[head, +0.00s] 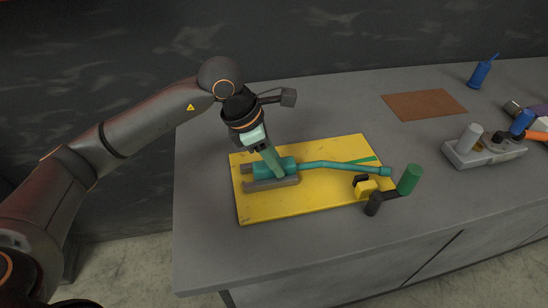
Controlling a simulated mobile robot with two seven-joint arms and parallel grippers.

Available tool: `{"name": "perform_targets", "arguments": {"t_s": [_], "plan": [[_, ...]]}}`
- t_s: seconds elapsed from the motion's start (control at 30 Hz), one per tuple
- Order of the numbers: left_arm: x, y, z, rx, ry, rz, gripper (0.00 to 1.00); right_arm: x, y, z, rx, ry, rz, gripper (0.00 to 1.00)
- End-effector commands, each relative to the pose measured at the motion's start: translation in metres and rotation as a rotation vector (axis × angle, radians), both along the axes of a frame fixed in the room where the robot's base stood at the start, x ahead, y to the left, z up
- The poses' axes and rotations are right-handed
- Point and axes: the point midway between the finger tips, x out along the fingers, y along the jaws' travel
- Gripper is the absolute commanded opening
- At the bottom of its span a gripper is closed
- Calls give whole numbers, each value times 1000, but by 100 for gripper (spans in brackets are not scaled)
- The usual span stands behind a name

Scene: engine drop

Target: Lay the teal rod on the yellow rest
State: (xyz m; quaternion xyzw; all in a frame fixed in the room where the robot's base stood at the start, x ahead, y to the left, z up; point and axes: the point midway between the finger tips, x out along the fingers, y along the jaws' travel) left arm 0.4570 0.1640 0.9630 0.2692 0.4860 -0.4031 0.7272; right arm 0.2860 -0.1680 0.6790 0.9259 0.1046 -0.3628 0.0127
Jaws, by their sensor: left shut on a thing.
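The teal rod (335,165) lies lengthwise over the yellow board (255,209). Its thick left end is at a grey cradle (270,185), and its thin part bends and runs right to a small collar-like tip. My left gripper (271,163) points down from above and is shut on the thick left end of the rod. A small yellow block with a black part, which looks like the yellow rest (366,188), stands near the board's right edge. The rod's right end passes just behind or above it; I cannot tell whether they touch. My right gripper is out of view.
A green cylinder (409,179) on a dark crank-like arm (374,204) stands at the board's right edge. A brown mat (424,104), a blue bottle (481,72) and a grey tray of parts (463,156) are farther right. The grey bench (330,113) behind the board is clear.

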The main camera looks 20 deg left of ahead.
Motion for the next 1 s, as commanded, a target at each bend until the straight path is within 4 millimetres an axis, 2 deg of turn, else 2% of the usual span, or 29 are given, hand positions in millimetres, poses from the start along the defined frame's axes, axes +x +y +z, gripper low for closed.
{"name": "perform_targets", "arguments": {"t_s": [0.47, 1.0], "plan": [[0, 1, 1, -2, -3, 2, 0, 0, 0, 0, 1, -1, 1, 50], [-9, 13, 1, -3, -3, 22, 0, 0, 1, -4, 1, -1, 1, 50]]}}
